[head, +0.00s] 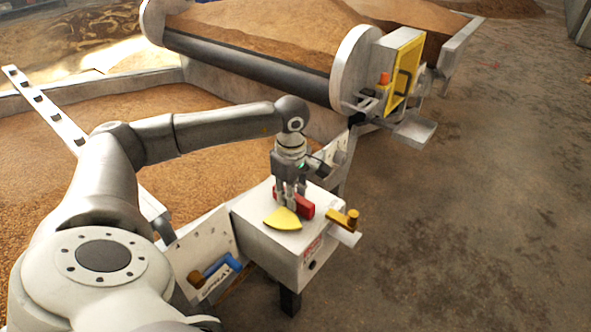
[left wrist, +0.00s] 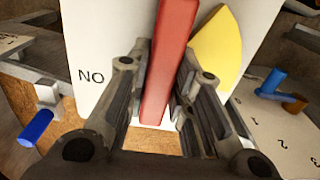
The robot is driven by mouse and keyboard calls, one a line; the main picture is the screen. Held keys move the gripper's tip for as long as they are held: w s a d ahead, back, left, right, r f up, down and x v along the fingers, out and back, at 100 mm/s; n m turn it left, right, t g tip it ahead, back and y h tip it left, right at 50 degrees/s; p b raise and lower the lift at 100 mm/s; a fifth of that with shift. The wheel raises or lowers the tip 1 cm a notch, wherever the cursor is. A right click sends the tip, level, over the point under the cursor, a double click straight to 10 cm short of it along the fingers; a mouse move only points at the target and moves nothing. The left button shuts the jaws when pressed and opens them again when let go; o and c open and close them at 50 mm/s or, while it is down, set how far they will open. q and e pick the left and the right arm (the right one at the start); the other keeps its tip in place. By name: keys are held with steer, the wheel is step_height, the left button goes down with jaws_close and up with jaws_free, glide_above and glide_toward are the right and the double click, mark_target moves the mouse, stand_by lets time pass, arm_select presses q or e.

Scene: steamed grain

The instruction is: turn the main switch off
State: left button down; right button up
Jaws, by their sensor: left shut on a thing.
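The main switch is a red handle (head: 306,207) on top of a white box (head: 262,236), beside a yellow sector plate (head: 282,219). My left gripper (head: 288,204) points down over the box and is shut on the red handle. In the left wrist view the red handle (left wrist: 168,65) runs between the two fingers of my left gripper (left wrist: 158,115). The yellow plate (left wrist: 216,48) is to its right there, and the letters "NO" show on the white face to its left. My fingers partly hide the handle in the head view. My right gripper is not in view.
An orange-brown knob (head: 345,218) sticks out at the box's right side. A panel with a blue handle (head: 222,265) is to the left of the box. A large grain drum (head: 250,65) with a yellow guard (head: 405,68) stands behind. Open floor lies to the right.

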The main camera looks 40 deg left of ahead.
arm_select(q)
steer(key=shift+r, duration=0.1)
stand_by(0.3)
steer(key=c, duration=1.3)
jaws_free()
step_height(320, 180, up, 12)
steer(key=shift+f, duration=0.1)
